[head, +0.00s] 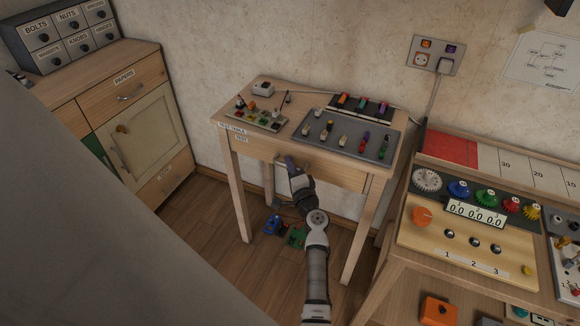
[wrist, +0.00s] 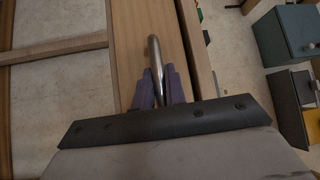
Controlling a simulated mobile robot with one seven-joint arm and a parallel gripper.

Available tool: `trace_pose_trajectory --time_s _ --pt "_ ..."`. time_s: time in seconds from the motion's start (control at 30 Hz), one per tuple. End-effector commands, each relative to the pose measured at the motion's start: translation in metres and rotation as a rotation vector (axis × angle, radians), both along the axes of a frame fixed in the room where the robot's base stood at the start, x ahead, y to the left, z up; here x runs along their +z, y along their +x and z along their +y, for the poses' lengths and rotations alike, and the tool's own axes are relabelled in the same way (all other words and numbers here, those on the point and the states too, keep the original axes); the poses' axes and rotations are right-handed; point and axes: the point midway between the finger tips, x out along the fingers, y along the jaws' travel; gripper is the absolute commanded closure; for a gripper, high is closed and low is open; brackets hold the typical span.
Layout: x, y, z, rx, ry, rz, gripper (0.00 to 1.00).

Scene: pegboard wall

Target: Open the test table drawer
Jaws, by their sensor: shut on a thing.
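The test table (head: 227,113) is a small wooden table against the wall, with paper labels on its left front edge. Its drawer front (head: 343,176) is the wooden panel under the top; whether it stands out from the frame is hard to tell. My gripper (head: 290,162) is at the middle of the drawer front in the head view and hides the handle there. In the wrist view, the drawer handle (wrist: 155,52) is a curved metal bar on the drawer front (wrist: 136,40). My gripper's purple fingers (wrist: 160,88) are shut around the handle's near part.
Trays of small coloured parts (head: 345,136) lie on the table top. A wooden cabinet (head: 140,95) stands at the left, and a workbench with dials (head: 470,235) at the right. Blue and green items (head: 274,224) lie on the floor under the table.

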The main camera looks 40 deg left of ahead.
Motion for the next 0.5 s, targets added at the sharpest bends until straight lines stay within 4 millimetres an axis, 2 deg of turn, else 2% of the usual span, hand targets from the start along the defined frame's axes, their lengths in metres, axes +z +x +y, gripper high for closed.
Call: trace_pose_trajectory --time_s 0.23,0.5 --pt "-0.001 -0.02 -0.005 0.0 -0.001 0.001 1.0" --pt "-0.002 -0.075 -0.019 0.001 -0.002 0.002 1.0"
